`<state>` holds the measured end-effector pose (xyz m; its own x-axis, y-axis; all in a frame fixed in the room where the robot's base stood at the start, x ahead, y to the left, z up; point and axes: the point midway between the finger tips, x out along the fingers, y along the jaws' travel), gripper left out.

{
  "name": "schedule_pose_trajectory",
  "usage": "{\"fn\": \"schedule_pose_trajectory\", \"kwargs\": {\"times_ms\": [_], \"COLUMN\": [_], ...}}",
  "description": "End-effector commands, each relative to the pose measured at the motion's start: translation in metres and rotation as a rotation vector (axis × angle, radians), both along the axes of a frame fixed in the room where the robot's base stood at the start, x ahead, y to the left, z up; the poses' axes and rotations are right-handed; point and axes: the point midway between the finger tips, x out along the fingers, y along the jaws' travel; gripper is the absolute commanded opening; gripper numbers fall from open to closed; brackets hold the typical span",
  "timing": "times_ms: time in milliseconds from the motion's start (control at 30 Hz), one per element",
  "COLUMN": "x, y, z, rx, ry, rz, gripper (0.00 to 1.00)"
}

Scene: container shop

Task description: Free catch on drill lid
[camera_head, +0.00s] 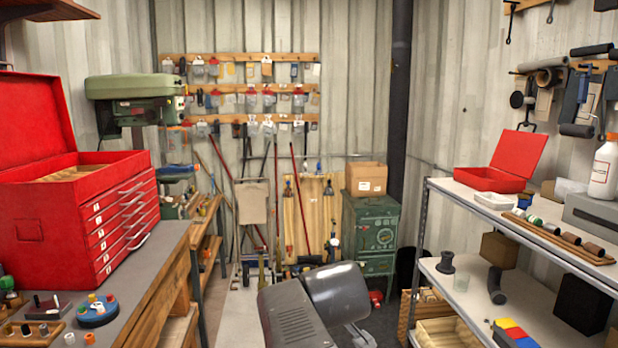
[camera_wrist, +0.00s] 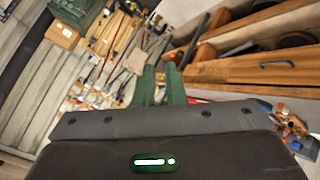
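A drill press with a rounded green top cover (camera_head: 130,87) stands at the back left, behind the red tool chest. No catch on the cover can be made out at this size. My gripper (camera_wrist: 163,72) shows in the wrist view as two green fingers a short gap apart, with nothing seen between them. The gripper is apart from the drill press. The drill press cannot be made out in the wrist view. In the head view, dark grey parts of my arm fill the bottom middle and the fingertips are hidden.
A red tool chest (camera_head: 80,205) with raised lid stands on the left workbench (camera_head: 165,240). A shelf unit (camera_head: 520,240) holding an open red box (camera_head: 490,178) stands right. A green cabinet (camera_head: 370,230) stands at the back. Long-handled tools lean on the back wall.

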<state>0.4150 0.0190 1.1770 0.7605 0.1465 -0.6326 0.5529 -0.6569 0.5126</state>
Motion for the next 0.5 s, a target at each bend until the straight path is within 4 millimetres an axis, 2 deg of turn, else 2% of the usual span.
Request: {"fn": "schedule_pose_trajectory", "kwargs": {"times_ms": [33, 133, 233, 367, 500], "x": [0.009, 0.017, 0.014, -0.003, -0.037], "y": [0.026, 0.071, 0.114, 0.165, 0.209], "z": [0.03, 0.084, 0.139, 0.213, 0.291], "rx": [-0.034, -0.109, -0.174, -0.246, -0.308], "ry": [-0.058, -0.167, -0.285, -0.45, -0.636], "rz": [0.094, 0.256, 0.404, 0.575, 0.73], "gripper": [0.0, 0.0, 0.0, 0.0, 0.0]}}
